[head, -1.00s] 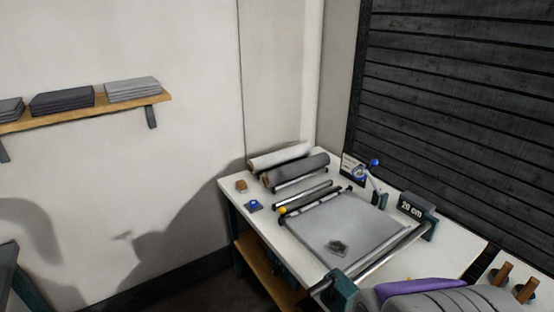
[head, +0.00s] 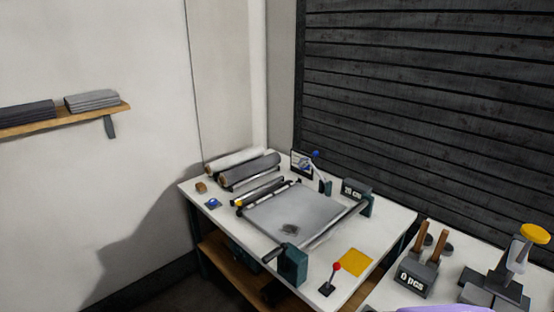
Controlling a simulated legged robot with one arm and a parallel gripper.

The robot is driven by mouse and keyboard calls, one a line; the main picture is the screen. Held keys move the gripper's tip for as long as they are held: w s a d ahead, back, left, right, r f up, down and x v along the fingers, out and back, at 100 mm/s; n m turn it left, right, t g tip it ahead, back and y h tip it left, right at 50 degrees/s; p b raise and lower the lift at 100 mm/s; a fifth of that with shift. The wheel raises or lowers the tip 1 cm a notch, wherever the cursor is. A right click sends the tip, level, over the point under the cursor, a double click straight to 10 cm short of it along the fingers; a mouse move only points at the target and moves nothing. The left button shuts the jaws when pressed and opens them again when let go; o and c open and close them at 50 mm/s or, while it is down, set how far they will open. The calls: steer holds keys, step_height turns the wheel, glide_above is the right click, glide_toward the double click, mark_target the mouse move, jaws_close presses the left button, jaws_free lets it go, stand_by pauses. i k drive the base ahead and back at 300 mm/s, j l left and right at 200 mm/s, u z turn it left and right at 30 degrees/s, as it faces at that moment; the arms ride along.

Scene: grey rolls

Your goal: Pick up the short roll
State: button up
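Two large rolls lie side by side at the back left of the white table (head: 405,219) in the head view. One is light grey (head: 236,160) and the other is dark grey (head: 252,167), with a brown core end. They look close in length, so I cannot tell which one is meant by the short roll. A small brown piece (head: 201,187) lies to their left; its shape is too small to make out. My gripper is not in view, and nothing visible is touching the rolls.
A flat grey bed (head: 292,215) with rollers and a "20 cm" display (head: 357,190) fills mid-table. A red-knobbed lever (head: 336,268) and yellow square (head: 356,262) are at the front. An "0 pcs" stand (head: 412,279) is right. A wall shelf (head: 75,117) hangs left.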

mark_target(213, 168)
steer(key=i+j+z, duration=0.6)
steer(key=j+z, duration=0.2)
steer(key=i+j, duration=0.15)
steer(key=j, duration=0.25)
steer(key=i+j, duration=0.2)
steer(key=j, duration=0.2)
steer(key=i+j, duration=0.15)
steer(key=j, duration=0.25)
steer(key=i+j, duration=0.2)
steer(key=j, duration=0.2)
steer(key=i+j, duration=0.15)
steer(key=j, duration=0.25)
steer(key=i+j, duration=0.2)
steer(key=j, duration=0.2)
steer(key=i+j, duration=0.15)
steer(key=j, duration=0.25)
steer(key=i+j, duration=0.2)
steer(key=j, duration=0.2)
